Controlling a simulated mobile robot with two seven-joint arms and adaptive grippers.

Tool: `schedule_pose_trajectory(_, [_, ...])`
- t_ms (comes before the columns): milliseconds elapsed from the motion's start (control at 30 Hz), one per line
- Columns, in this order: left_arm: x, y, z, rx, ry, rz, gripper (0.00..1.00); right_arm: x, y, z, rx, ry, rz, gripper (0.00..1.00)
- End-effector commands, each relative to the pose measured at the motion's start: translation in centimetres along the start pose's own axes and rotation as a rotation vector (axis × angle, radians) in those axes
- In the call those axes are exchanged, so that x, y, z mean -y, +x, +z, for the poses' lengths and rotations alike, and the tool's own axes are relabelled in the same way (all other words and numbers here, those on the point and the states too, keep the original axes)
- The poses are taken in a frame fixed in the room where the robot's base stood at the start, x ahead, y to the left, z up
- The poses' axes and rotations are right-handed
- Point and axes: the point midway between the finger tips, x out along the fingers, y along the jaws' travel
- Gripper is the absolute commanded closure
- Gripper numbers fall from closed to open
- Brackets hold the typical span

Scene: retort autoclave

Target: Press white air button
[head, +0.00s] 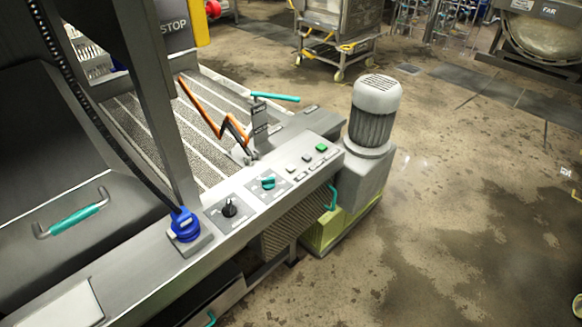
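The control panel (285,185) runs along the near edge of the machine in the head view. At its right end a green button (321,147) stands in a row with two small pale buttons (306,157), the second nearer the middle (291,169). Their labels are too small to read, so I cannot tell which is the white air button. A teal selector knob (268,182) and a black rotary knob (229,207) sit further left on the panel. Neither of my grippers is in view.
A blue fitting (184,225) with a cable stands left of the knobs. A teal-handled lever (275,97) and orange rods (205,107) rise behind the panel. A motor (375,110) stands at the panel's right end. Wet floor (450,200) is open at right. A wheeled cart (338,40) stands behind.

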Motion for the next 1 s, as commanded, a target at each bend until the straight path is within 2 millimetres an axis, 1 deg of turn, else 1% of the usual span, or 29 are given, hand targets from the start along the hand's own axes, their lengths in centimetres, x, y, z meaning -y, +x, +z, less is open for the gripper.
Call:
schedule_pose_trajectory(100, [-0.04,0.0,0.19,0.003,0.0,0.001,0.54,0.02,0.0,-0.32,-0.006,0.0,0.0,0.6])
schedule_pose_trajectory(400, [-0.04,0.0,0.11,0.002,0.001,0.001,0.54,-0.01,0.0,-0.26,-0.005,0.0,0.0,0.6])
schedule_pose_trajectory(433, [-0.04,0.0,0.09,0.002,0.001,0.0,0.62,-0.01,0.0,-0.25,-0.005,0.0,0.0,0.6])
schedule_pose_trajectory(467, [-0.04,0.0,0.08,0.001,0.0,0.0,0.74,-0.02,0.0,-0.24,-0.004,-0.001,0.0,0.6])
schedule_pose_trajectory(500, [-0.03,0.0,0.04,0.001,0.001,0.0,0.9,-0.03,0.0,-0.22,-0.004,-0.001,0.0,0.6])
schedule_pose_trajectory(533, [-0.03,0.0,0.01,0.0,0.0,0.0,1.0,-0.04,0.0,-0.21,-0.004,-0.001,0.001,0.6])
schedule_pose_trajectory(1000, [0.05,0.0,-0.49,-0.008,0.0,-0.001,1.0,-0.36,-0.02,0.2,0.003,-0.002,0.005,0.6])
